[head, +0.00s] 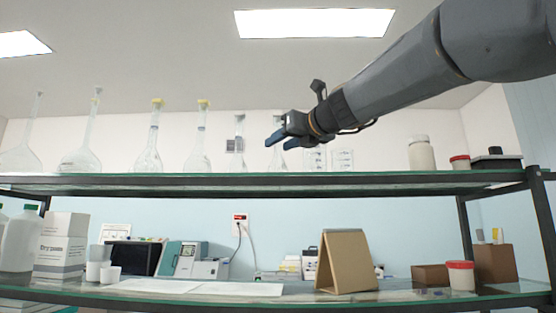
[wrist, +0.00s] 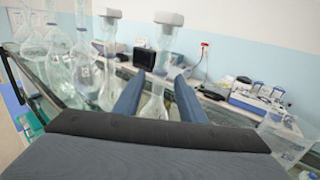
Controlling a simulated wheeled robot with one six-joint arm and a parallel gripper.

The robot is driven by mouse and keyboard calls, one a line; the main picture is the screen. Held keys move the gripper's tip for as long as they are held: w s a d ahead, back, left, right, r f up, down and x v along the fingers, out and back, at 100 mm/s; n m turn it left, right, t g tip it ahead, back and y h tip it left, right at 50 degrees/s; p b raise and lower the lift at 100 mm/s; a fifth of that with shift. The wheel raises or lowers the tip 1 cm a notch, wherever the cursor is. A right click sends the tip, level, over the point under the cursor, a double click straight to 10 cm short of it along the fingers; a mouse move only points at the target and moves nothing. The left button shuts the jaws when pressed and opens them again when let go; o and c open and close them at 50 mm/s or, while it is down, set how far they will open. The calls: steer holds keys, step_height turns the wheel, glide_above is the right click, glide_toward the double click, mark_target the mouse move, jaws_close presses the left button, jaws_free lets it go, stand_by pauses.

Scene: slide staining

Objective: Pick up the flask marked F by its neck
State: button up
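Several clear long-necked flasks stand in a row on the upper glass shelf in the head view, including two with yellow stoppers (head: 148,158) (head: 198,158). I cannot read a letter F on any of them. My gripper (head: 274,138) is at the right end of this row, in front of the rightmost flask (head: 280,160), partly hiding it. In the wrist view my gripper (wrist: 158,88) is open, and a stoppered flask (wrist: 155,106) shows between its two blue fingers. The fingers look apart from the glass. Another stoppered flask (wrist: 108,65) stands just left of the fingers.
A white jar (head: 421,155) and a red-lidded jar (head: 460,163) stand farther right. The shelf between beakers and white jar is clear.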

steer(key=shift+x, duration=0.9)
steer(key=c, duration=0.9)
steer(key=shift+r, duration=0.1)
